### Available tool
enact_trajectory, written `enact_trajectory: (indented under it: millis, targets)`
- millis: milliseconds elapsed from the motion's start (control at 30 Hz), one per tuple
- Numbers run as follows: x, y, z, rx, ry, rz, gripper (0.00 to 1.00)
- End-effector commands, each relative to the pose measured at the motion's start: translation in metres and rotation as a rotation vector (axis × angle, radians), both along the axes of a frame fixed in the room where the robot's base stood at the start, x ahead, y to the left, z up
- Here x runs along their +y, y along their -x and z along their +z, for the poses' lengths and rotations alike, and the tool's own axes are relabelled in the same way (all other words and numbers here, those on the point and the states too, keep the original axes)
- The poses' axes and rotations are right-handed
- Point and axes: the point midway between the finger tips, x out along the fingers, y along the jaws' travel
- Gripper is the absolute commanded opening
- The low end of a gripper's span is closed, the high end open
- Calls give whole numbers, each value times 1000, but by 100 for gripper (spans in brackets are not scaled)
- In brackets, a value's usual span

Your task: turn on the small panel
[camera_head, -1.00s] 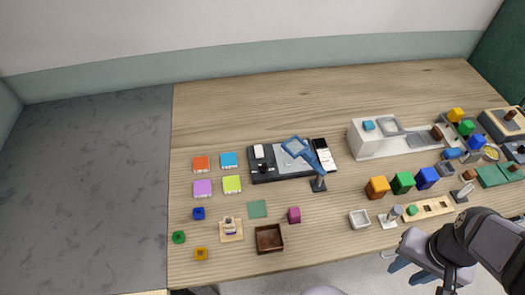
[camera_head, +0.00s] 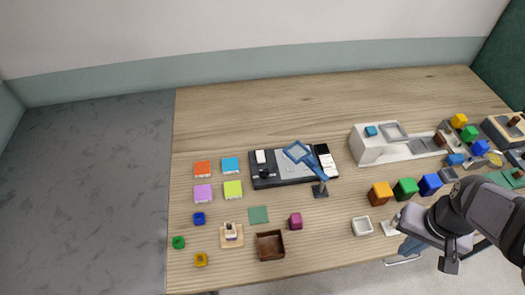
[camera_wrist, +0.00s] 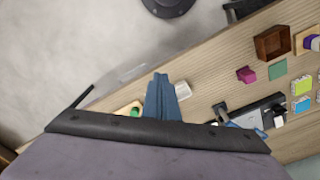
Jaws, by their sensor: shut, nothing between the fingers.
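A flat black panel (camera_head: 263,182) lies near the middle of the table, with a white block, a dark knob and a grey plate on it. I cannot tell for sure whether this is the small panel. A blue magnifier-like frame on a stand (camera_head: 321,190) rises in front of it and hides part of it. My gripper (camera_head: 408,246) is at the table's front edge, right of the black panel and well apart from it, partly hidden by my arm. In the wrist view my blue fingers (camera_wrist: 162,92) are together and empty. The panel (camera_wrist: 250,112) is right of them there.
A white tray (camera_head: 362,226) is left of my gripper. Orange (camera_head: 381,193), green (camera_head: 405,188) and blue (camera_head: 430,184) cubes stand behind it. A brown box (camera_head: 270,245) and a magenta block (camera_head: 296,221) lie left. A grey-white unit (camera_head: 372,150) stands behind. The back table is clear.

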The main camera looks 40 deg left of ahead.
Motion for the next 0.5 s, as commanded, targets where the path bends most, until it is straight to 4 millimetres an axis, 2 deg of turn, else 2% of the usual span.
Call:
enact_trajectory:
  millis: [33,200,367,500]
  targets:
    - [13,-17,-2,-12,-1,34,0]
    - [65,-68,3,-58,-6,138,0]
    - [126,-106,7,-101,-16,238,0]
    - [187,-128,8,-137,-29,326,0]
